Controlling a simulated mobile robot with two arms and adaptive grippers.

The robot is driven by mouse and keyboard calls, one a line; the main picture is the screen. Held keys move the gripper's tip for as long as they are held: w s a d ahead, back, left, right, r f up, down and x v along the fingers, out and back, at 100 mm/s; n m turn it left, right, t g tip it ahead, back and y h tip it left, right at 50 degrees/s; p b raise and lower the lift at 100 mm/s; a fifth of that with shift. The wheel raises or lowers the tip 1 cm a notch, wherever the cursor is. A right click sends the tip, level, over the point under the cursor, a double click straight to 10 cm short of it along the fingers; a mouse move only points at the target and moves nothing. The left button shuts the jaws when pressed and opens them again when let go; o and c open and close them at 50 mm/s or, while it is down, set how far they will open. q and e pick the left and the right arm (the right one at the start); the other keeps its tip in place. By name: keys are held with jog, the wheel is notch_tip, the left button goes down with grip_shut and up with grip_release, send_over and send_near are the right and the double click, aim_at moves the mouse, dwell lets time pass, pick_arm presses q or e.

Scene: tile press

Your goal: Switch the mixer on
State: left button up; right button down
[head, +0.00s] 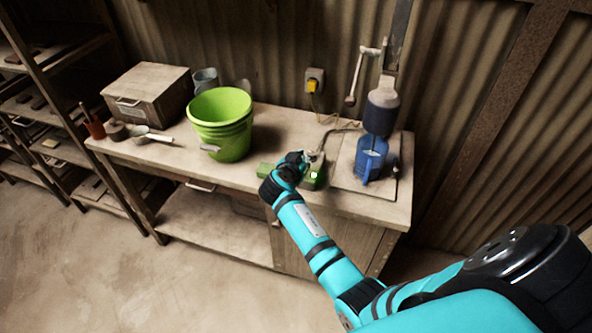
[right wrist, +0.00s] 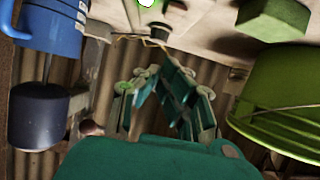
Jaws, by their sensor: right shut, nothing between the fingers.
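The mixer has a dark cylindrical body (head: 382,112) on an upright stand, above a blue jug (head: 370,158), at the right end of the bench. Both also show at the left of the right wrist view, the dark body (right wrist: 38,118) and the jug (right wrist: 48,28). A green box (head: 313,177) with a bright green light sits at the bench's front, left of the mixer. My right gripper (head: 298,159) is shut and empty, just over or beside this box; the arm partly hides it. I cannot tell whether they touch. My left gripper is not in view.
A lime green bucket (head: 221,127) stands left of my right gripper. A green block (right wrist: 272,20) lies between them. A yellow plug (head: 313,86) is in the wall socket, with a cable running down. A metal box (head: 147,92) and small tools occupy the bench's left.

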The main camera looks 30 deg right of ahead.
notch_tip(320, 180, down, 3)
jog(key=shift+b, duration=0.65)
jog(key=shift+s+a+f, duration=0.1)
jog(key=shift+a+f, duration=0.05)
jog(key=shift+f, duration=0.4)
jog(key=shift+b, duration=0.3)
jog(key=f+b, duration=0.1)
jog(key=b, duration=0.2)
jog(key=f+t+h+b, duration=0.1)
jog(key=b, duration=0.2)
jog(key=shift+s+a+f, duration=0.15)
jog(key=shift+a, duration=0.05)
jog(key=shift+r+p, duration=0.65)
jog(key=shift+p, duration=0.1)
jog(key=shift+r, duration=0.15)
jog(key=shift+r+p, duration=0.4)
jog(key=shift+r, duration=0.3)
